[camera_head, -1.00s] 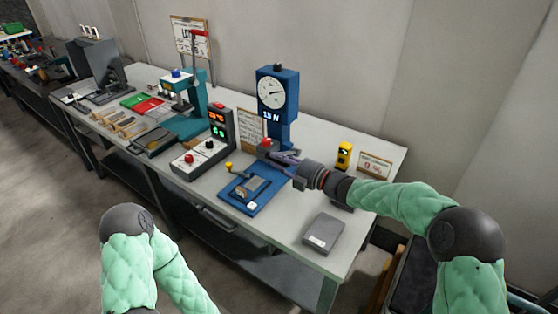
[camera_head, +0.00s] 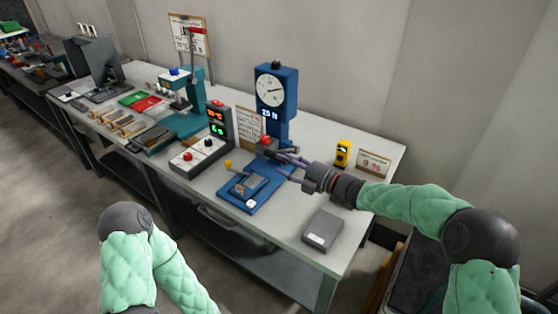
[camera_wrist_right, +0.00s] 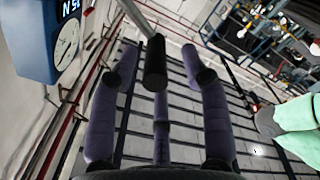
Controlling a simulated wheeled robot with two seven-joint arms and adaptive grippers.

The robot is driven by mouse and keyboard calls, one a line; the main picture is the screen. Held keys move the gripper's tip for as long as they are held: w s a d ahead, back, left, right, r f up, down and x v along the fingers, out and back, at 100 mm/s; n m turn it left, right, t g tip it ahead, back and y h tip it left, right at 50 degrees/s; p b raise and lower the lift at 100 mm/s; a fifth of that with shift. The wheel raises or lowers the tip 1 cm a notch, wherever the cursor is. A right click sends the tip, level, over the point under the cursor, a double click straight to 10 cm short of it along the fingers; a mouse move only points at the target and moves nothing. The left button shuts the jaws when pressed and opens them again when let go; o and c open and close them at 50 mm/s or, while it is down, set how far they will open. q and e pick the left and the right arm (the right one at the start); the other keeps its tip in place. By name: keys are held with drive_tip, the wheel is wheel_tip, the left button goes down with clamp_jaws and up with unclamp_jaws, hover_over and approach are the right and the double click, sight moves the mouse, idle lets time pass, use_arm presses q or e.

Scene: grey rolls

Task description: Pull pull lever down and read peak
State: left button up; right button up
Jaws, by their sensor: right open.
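The blue pull tester (camera_head: 290,85) stands at the back of the bench, with a round white dial (camera_head: 271,90) and a lit display (camera_head: 269,114) that seems to read 15 N. Its lever grip (camera_head: 287,150) is dark and sticks out to the right near a red knob (camera_head: 265,142). In the right wrist view the lever's dark grip (camera_wrist_right: 155,62) on a grey rod lies between the spread fingers. My right gripper (camera_head: 285,164) is open beside the lever; it also shows in the wrist view (camera_wrist_right: 160,82). My left gripper is outside the view.
A blue fixture (camera_head: 249,187) with a yellow knob sits in front of the tester. A grey box (camera_head: 322,230) lies at the front right. A yellow device (camera_head: 343,153) and a small sign (camera_head: 373,163) stand at the right. A control box (camera_head: 205,145) stands to the left.

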drive_tip(key=v, duration=0.8)
drive_tip(key=shift+s+d, duration=0.25)
drive_tip(key=shift+s, duration=0.05)
